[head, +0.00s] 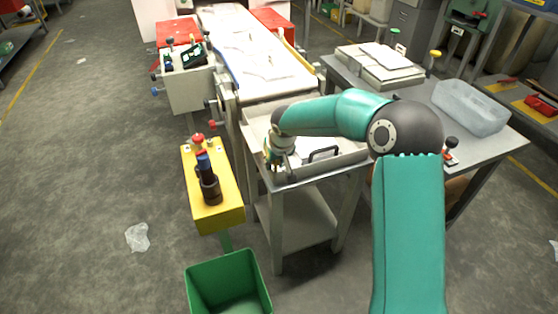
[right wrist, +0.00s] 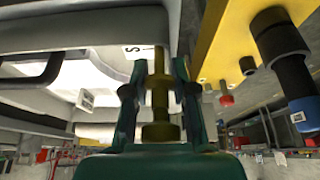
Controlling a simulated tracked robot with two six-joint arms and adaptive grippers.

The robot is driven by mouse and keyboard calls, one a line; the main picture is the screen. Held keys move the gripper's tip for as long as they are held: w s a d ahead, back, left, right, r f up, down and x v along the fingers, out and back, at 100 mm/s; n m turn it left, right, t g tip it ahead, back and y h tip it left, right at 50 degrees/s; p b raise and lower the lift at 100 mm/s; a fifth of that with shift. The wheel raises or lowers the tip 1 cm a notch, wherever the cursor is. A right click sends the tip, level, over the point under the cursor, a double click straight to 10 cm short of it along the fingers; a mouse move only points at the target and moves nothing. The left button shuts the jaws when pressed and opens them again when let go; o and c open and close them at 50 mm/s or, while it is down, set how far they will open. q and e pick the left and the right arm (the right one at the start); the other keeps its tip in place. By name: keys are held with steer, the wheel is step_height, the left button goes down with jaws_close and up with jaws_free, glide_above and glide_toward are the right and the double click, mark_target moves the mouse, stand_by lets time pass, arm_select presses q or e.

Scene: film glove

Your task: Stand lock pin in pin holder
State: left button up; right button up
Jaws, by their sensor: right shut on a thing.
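My right gripper (head: 277,170) points down over the left front corner of the metal tray table in the head view. In the right wrist view the gripper (right wrist: 158,85) is shut on a brass-coloured lock pin (right wrist: 160,112), held between its two dark green fingers. The pin has a wider collar and end. In the head view the gripper mostly hides the pin. I cannot tell for sure which fixture is the pin holder. A yellow box (head: 228,195) left of the gripper bears a dark upright cylinder (head: 210,188) and red knobs. My left gripper is not in view.
A green bin (head: 228,285) stands below the yellow box. The metal tray (head: 340,163) is under my right arm, with a black handle (head: 323,154) near its middle. The conveyor (head: 255,50) runs away behind. A side table with a clear tub (head: 470,107) is at right.

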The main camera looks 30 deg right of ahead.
steer(key=o, duration=0.9)
steer(key=shift+f, duration=0.1)
steer(key=shift+o, duration=0.2)
